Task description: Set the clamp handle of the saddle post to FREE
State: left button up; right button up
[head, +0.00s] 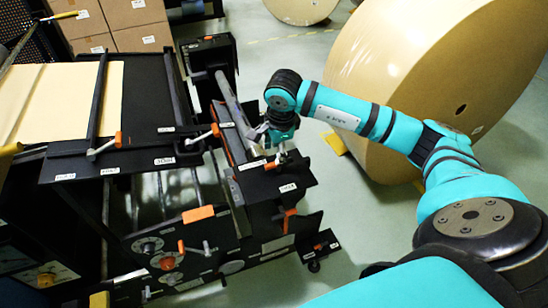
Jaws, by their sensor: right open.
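My right gripper (270,143) is open at the right side of the black machine (135,90), with its fingers pointing down. Just below it an orange-tipped handle (273,163) sits on a black plate between small white labels (288,187). The gripper partly covers this spot, and I cannot tell whether the fingers touch the handle. Another orange-tipped lever (214,130) is left of the gripper, and one more (118,139) is at the machine's front top edge. The label words are too small to read, so I cannot tell which handle is the saddle post's. My left gripper is not in view.
A large kraft paper roll (400,75) stands right of the machine, behind my right arm. Cardboard boxes (125,25) are stacked at the back left. Knobs and an orange-tipped crank (183,246) are on the machine's lower front.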

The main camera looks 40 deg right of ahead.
aim_at(274, 163)
jog(key=f, duration=0.3)
jog(key=w+f+p, duration=0.1)
jog(key=f, duration=0.2)
jog(key=shift+w+d, duration=0.1)
jog(key=shift+d, duration=0.05)
jog(key=shift+c, duration=0.3)
grip_shut()
